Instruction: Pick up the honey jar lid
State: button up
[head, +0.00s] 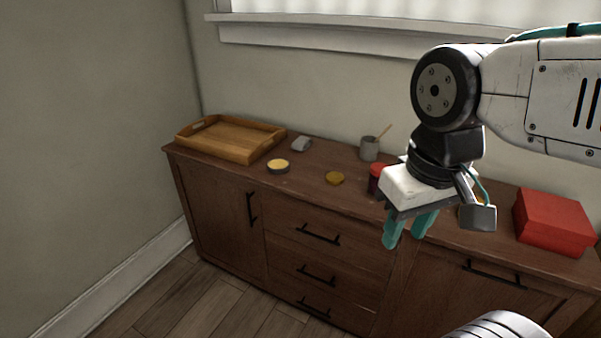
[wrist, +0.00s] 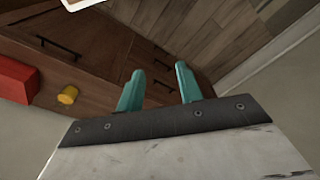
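I cannot make out the lid in the wrist view. A dark jar with a red top (head: 377,172) is partly hidden behind my gripper.
The cabinet (head: 220,205) also bears a wooden tray (head: 231,139), a yellow-topped round tin (head: 278,166), a small grey object (head: 301,144), a grey pot with a stick (head: 370,150) and a red box (head: 553,222). A yellow cylinder (wrist: 68,95) stands near the box.

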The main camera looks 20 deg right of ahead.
aim_at(333, 178)
jog(key=z, duration=0.1)
jog(key=i, duration=0.9)
jog(key=z, duration=0.4)
